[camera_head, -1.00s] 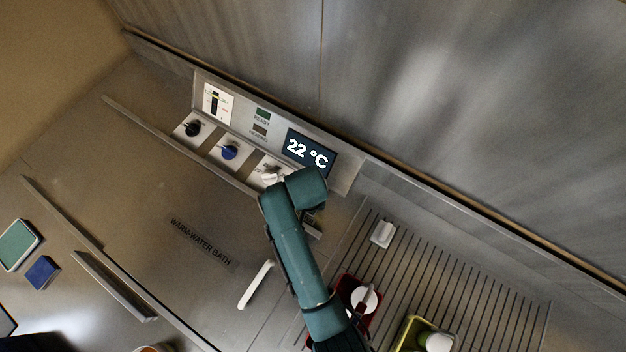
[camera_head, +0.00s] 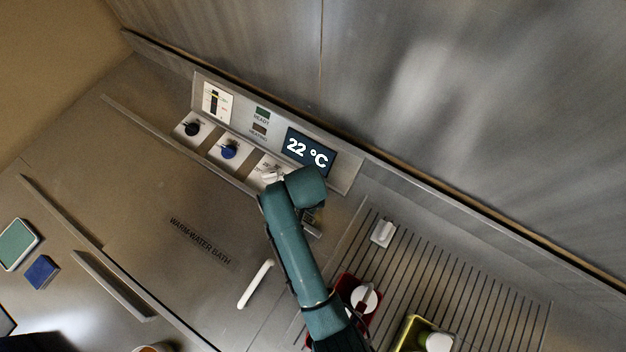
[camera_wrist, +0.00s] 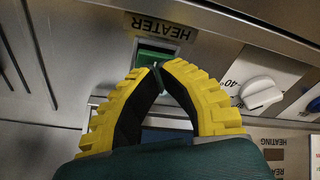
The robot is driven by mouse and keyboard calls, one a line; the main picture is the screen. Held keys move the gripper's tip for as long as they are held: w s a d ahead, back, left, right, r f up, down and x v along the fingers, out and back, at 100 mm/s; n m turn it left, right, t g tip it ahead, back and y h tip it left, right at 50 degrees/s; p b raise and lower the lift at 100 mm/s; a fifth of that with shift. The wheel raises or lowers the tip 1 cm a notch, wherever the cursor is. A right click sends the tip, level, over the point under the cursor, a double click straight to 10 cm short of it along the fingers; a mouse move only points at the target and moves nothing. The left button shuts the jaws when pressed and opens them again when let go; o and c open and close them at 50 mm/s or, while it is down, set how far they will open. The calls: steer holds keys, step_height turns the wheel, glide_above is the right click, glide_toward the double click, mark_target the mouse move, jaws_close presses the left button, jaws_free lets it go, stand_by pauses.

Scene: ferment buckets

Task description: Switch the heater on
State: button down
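The heater switch (camera_wrist: 154,56) is a green rocker in a pale frame beside the "HEATER" label (camera_wrist: 160,27) in the wrist view. My gripper (camera_wrist: 158,67) has its yellow, black-lined fingers brought together at the tips, with nothing seen between them. The tips are at the switch and overlap its near edge; I cannot tell whether they press it. In the head view my arm hides the switch, and only a bit of my gripper (camera_head: 312,222) shows. The display (camera_head: 308,151) reads 22 °C. The heating lamp (camera_head: 260,129) looks dark.
A white dial (camera_wrist: 260,93) marked 40 is beside my gripper. A blue knob (camera_head: 229,152) and a black knob (camera_head: 192,129) are further left on the panel. A white handle (camera_head: 256,284) lies on the bath lid. The ribbed drainboard (camera_head: 450,270) holds red and yellow containers.

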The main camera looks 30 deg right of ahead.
mark_target(310, 210)
steer(key=shift+s+a+f, duration=0.1)
steer(key=shift+s+f, duration=0.1)
steer(key=shift+f, duration=0.45)
steer(key=shift+s+d+f, duration=0.1)
steer(key=shift+s+f, duration=0.15)
steer(key=shift+f, duration=0.4)
steer(key=shift+s+a+f, duration=0.1)
steer(key=shift+s+f, duration=0.1)
steer(key=shift+f, duration=0.45)
steer(key=shift+r, duration=0.15)
steer(key=shift+w+r+p, duration=0.2)
steer(key=shift+r+p, duration=0.3)
steer(key=shift+r, duration=0.05)
steer(key=shift+w+r+p, duration=0.15)
steer(key=shift+r+p, duration=0.35)
steer(key=shift+r, duration=0.05)
steer(key=shift+s+r+p, duration=0.2)
steer(key=shift+r+p, duration=0.1)
steer(key=shift+p, duration=0.05)
step_height(310, 210, up, 3)
steer(key=shift+w+f+p, duration=0.1)
steer(key=shift+p, duration=0.7)
steer(key=shift+r, duration=1.1)
steer(key=shift+w, duration=0.1)
